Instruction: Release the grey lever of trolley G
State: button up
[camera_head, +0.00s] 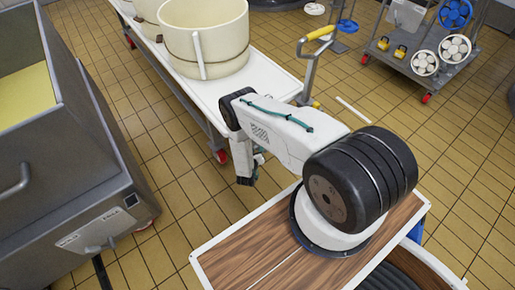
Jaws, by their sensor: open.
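A trolley with a white top (182,72) stands at the upper middle with cream tubs (207,40) on it. At its right end is a grey bent bar (308,72) with a yellow grip (321,32). I cannot tell whether this bar is the grey lever, and I read no letter G on any trolley. My arm reaches left from its base over the trolley's near edge and hides part of it. My gripper (247,174) hangs below the arm's far end, beside the trolley's near side, small and partly hidden. It is open, and I see nothing held in it.
A grey metal vat (70,150) with a yellow inside stands at the left. A grey cart (425,60) with white and blue wheels is at the top right. A red caster (222,157) is near my gripper. Tiled floor (460,150) is clear at the right.

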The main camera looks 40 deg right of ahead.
aim_at(258, 147)
jog(key=shift+x, duration=1.6)
grip_shut()
